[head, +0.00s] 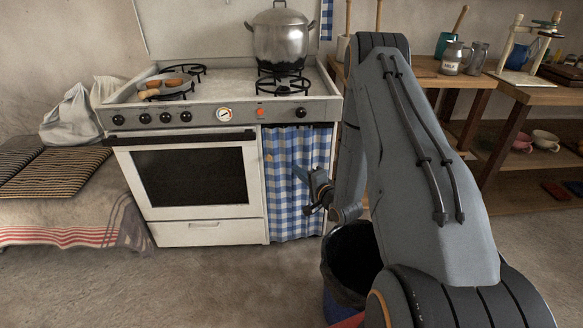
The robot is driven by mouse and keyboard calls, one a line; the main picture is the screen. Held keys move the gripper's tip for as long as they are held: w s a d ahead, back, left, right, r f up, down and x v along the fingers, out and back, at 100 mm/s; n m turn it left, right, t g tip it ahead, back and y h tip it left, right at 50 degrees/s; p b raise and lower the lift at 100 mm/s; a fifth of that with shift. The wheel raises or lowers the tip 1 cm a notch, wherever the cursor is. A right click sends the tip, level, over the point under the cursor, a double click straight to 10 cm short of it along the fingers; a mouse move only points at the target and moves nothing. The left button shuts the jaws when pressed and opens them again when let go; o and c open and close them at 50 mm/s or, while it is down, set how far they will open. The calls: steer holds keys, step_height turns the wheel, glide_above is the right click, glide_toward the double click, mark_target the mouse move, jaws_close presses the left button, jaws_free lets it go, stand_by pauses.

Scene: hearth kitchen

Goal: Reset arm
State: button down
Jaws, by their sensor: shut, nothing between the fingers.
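My arm reaches up from the lower right and folds over at its elbow, near the stove's right side. My gripper (302,176) is at the end of the folded arm, in front of the blue checked curtain (288,150) under the stove. It points to the left and is small in the view. Its fingers are shut with nothing between them. The forearm is partly hidden behind my upper arm link.
The white stove (193,180) stands behind my gripper, with a steel pot (281,40) and a pan (172,80) on top. A dark bin (350,262) stands below my arm. A wooden shelf (520,95) is at right. Floor at front left is clear.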

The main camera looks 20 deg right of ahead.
steer(key=s+a+r+n+g+h+p, duration=0.1)
steer(key=s+a+r+n+g+p, duration=0.1)
steer(key=s+r+n+g, duration=0.3)
steer(key=s+a+r+n+g+h+p, duration=0.2)
steer(key=s+a+r+g+p, duration=0.1)
steer(key=r, duration=0.4)
steer(key=s+a+r+n+g+p, duration=0.1)
steer(key=s+a+r+n+g, duration=0.1)
steer(key=s, duration=0.8)
steer(key=s+a+r+n+g+p, duration=0.1)
steer(key=s+a+r+n+g, duration=0.2)
steer(key=s+r, duration=0.4)
steer(key=s+a+r+n+g+p, duration=0.2)
steer(key=s+a+r+g, duration=0.1)
steer(key=s, duration=1)
steer(key=shift+a+r+n+g, duration=0.35)
steer(key=shift+a+r, duration=0.3)
steer(key=shift+r, duration=0.3)
